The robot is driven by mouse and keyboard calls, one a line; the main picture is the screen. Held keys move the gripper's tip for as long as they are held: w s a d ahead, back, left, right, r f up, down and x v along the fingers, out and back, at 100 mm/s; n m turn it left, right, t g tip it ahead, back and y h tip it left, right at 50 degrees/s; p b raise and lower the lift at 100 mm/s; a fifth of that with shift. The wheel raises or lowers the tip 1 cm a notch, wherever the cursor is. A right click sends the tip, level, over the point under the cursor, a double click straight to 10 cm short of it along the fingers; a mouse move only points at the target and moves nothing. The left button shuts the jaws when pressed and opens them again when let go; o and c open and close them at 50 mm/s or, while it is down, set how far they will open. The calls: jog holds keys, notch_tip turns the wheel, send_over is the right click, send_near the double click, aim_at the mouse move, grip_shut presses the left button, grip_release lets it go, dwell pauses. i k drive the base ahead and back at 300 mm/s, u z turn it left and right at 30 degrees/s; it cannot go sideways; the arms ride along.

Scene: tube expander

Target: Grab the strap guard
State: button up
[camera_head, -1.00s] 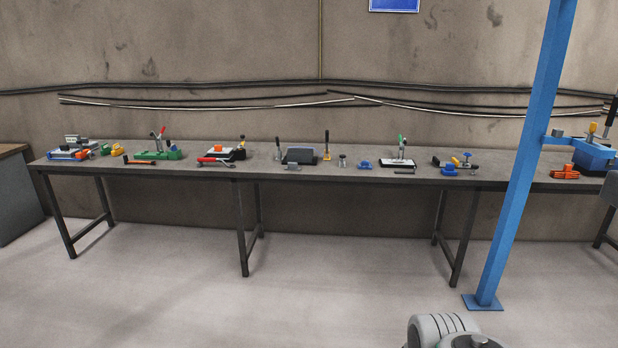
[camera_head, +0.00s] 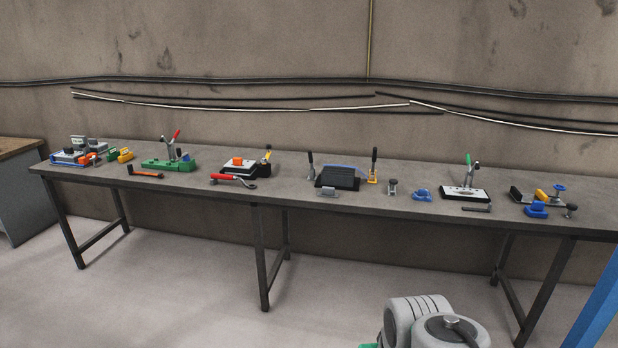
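I cannot tell which of the small items on the long bench (camera_head: 300,193) is the strap guard. Near the bench's middle is a black block (camera_head: 338,180) with a bluish top, between two upright handles, and a small grey piece (camera_head: 328,192) is in front of it. To its right are a small grey-black piece (camera_head: 392,187) and a blue piece (camera_head: 422,194). Further right is a blue piece (camera_head: 536,210) near a yellow part (camera_head: 541,194). My gripper is not in view; only grey parts of my arm show at the bottom.
A green fixture (camera_head: 168,164), an orange-topped fixture (camera_head: 240,166), a red-handled tool (camera_head: 233,180) and a white-topped fixture (camera_head: 465,192) also sit on the bench. A blue post (camera_head: 598,318) stands at the lower right. The floor before the bench is clear.

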aim_at(326, 191)
jog(key=u, duration=0.05)
jog(key=i, duration=0.7)
jog(key=u, duration=0.55)
jog(key=i, duration=1.65)
jog(key=u, duration=0.55)
